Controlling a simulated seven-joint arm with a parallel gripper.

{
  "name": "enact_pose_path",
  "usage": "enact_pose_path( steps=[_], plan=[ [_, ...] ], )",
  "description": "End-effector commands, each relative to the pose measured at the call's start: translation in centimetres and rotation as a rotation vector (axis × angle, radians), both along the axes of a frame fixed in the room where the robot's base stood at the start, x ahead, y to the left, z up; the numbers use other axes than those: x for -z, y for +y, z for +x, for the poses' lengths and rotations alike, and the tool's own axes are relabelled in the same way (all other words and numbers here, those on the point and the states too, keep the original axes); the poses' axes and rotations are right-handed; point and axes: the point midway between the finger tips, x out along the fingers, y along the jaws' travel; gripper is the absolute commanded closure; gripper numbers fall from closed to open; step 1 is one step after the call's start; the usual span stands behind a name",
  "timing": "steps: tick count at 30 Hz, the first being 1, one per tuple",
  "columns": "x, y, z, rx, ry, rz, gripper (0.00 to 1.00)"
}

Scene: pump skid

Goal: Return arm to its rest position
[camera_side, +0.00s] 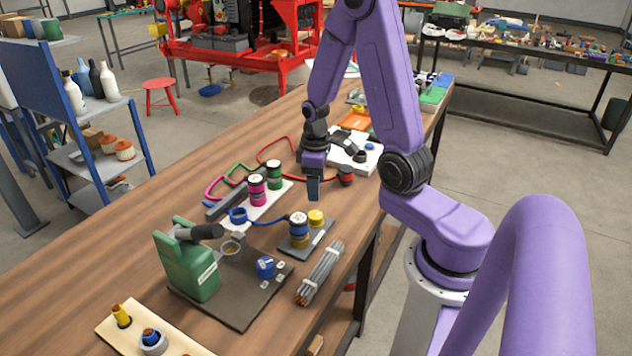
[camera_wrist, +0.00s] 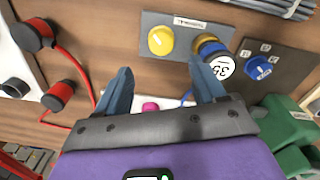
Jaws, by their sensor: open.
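My purple arm reaches over the wooden bench, and my gripper (camera_side: 314,188) hangs above it, pointing down. In the wrist view my gripper (camera_wrist: 158,85) shows two blue-grey fingers spread apart with nothing between them. The yellow cap (camera_wrist: 161,40) also shows ahead of the fingers in the wrist view. A white plate with a magenta cylinder (camera_side: 257,190) and a green cylinder (camera_side: 274,175) stands left of my gripper.
A green pump-like body (camera_side: 190,262) stands on a dark mat beside a blue cap (camera_side: 265,267). A bundle of grey rods (camera_side: 320,272) lies near the front edge. A red cylinder (camera_side: 346,175) with a red cord sits close to my gripper.

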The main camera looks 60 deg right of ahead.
Motion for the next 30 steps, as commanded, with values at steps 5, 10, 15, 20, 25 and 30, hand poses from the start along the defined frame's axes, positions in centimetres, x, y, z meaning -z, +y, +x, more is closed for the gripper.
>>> enact_pose_path(
  steps=[5, 10, 15, 20, 25, 30],
  plan=[
    [-0.1, 0.0, 0.0, 0.000, 0.000, 0.000, 0.31],
    [-0.1, 0.0, 0.0, -0.001, 0.000, 0.000, 0.31],
    [-0.7, 1.0, 0.2, -0.031, -0.002, 0.000, 0.31],
    [-2.0, 3.7, 0.4, -0.104, -0.008, -0.001, 0.31],
    [-3.6, 7.1, -0.1, -0.191, -0.012, 0.002, 0.31],
    [-5.1, 10.2, -1.5, -0.277, -0.014, 0.005, 0.31]
  ],
)
